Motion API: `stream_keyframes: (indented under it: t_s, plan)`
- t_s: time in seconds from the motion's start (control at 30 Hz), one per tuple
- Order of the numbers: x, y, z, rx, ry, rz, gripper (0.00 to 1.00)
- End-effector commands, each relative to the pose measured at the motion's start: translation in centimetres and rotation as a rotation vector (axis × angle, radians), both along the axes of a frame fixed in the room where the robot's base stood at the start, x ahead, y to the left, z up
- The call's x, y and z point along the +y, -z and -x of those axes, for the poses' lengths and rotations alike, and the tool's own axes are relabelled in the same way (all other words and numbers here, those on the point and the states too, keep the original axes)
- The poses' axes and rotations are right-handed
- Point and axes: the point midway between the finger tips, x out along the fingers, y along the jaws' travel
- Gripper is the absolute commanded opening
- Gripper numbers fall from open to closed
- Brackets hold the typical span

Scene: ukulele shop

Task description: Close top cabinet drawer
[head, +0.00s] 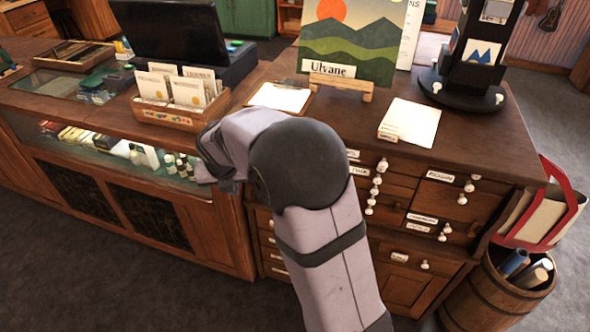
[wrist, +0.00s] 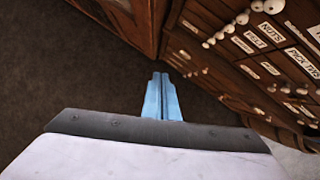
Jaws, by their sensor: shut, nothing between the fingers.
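The wooden cabinet (head: 480,140) stands right of center in the head view, with labelled drawers and white knobs on its front. A top-row drawer (head: 462,198) has a label and pale knobs; I cannot tell how far it stands out. My arm hides part of the drawer front. In the wrist view, the drawer fronts (wrist: 245,50) are seen steeply tilted at the upper right. My gripper (wrist: 161,77) shows there as two pale blue fingers, shut and empty, over dark floor beside the drawers.
A glass display counter (head: 60,115) adjoins the cabinet on the left. A card box (head: 165,118), a clipboard (head: 283,97), a picture on a stand (head: 350,45) and a dark display rack (head: 475,60) stand on top. A barrel (head: 490,300) stands right. Floor in front is clear.

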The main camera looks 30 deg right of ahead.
Motion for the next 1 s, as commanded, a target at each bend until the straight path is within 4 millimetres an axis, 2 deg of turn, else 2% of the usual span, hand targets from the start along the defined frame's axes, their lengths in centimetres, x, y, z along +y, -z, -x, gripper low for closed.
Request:
stream_keyframes:
  t_s: [0.03,0.13,0.27,0.4,0.47,0.57,0.63,0.73,0.83,1.0]
  plan:
    - [0.9,3.0,0.5,0.002,-0.037,0.017,0.0]
    - [1.9,5.9,1.7,0.011,-0.119,0.074,0.0]
    - [2.0,9.8,3.8,0.044,-0.252,0.201,0.0]
    - [-0.2,13.5,6.5,0.111,-0.419,0.437,0.0]
    - [-1.8,14.0,7.4,0.14,-0.48,0.558,0.0]
    - [-4.9,13.1,8.3,0.177,-0.555,0.762,0.0]
    - [-7.1,11.2,8.5,0.195,-0.59,0.907,0.0]
    - [-9.4,8.8,8.2,0.202,-0.633,1.109,0.0]
    - [-10.5,6.2,7.4,0.177,-0.661,1.291,0.0]
    - [-10.4,1.6,5.8,0.076,-0.654,1.522,0.0]
